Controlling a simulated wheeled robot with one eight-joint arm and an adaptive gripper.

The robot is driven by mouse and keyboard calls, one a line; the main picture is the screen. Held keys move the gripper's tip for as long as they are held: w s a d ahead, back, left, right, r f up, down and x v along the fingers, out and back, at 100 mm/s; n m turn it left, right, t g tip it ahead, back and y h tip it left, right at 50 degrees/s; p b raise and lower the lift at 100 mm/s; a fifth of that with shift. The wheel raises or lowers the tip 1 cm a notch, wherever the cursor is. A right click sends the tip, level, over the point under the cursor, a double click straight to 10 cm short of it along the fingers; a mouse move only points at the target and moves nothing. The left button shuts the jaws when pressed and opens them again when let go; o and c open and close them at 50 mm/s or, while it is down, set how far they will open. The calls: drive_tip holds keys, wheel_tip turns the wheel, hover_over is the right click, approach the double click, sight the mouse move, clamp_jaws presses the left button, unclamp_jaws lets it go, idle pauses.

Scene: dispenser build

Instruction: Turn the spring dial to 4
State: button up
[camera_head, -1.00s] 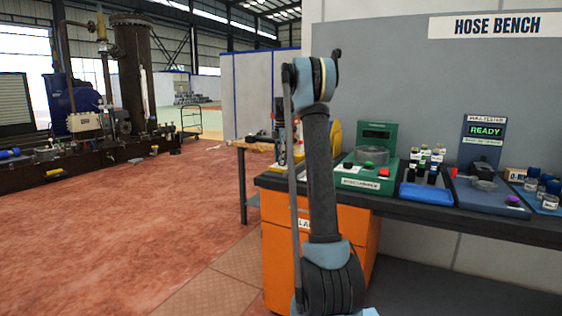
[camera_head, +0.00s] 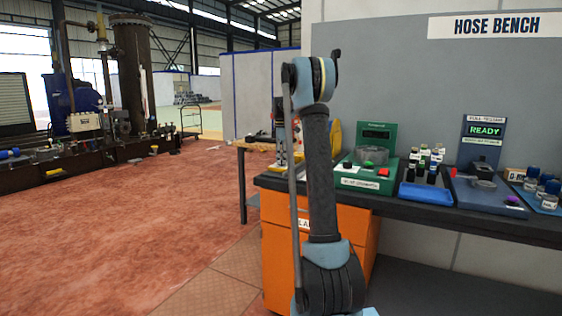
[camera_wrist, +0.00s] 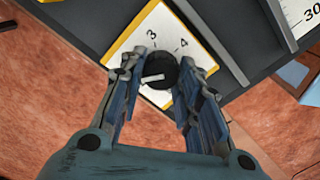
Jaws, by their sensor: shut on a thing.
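The spring dial's round black knob (camera_wrist: 163,66) shows in the wrist view on a white plate (camera_wrist: 186,26) with a yellow edge. The printed numbers 3 and 4 show above the knob, 3 to the left and 4 to the right. A short pale bar on the knob lies nearly level, toward the left finger; I cannot tell which number it marks. My gripper (camera_wrist: 165,74) is shut on the knob, one finger on each side. The fingers hide the plate's sides and any other numbers. In the head view my arm hides most of this spot.
In the head view, a green machine (camera_head: 367,181), a blue tray (camera_head: 426,195) with bottles and a pull tester (camera_head: 490,194) reading READY stand along the dark bench to the right. An orange cabinet (camera_head: 278,262) is below. The red floor (camera_head: 130,230) at left is clear.

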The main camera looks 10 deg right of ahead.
drive_tip(key=m, duration=0.3)
drive_tip(key=shift+w+m, duration=0.2)
drive_tip(key=shift+m, duration=0.1)
drive_tip(key=m, duration=0.3)
drive_tip(key=shift+d+m, duration=0.15)
drive_tip(key=shift+m, duration=0.15)
drive_tip(key=m, duration=0.3)
drive_tip(key=shift+m, duration=0.4)
drive_tip(key=m, duration=0.4)
drive_tip(key=shift+d, duration=0.1)
drive_tip(key=m, duration=0.8)
drive_tip(key=shift+s+m, duration=0.1)
drive_tip(key=shift+m, duration=0.2)
drive_tip(key=m, duration=0.4)
drive_tip(key=shift+m, duration=1.6)
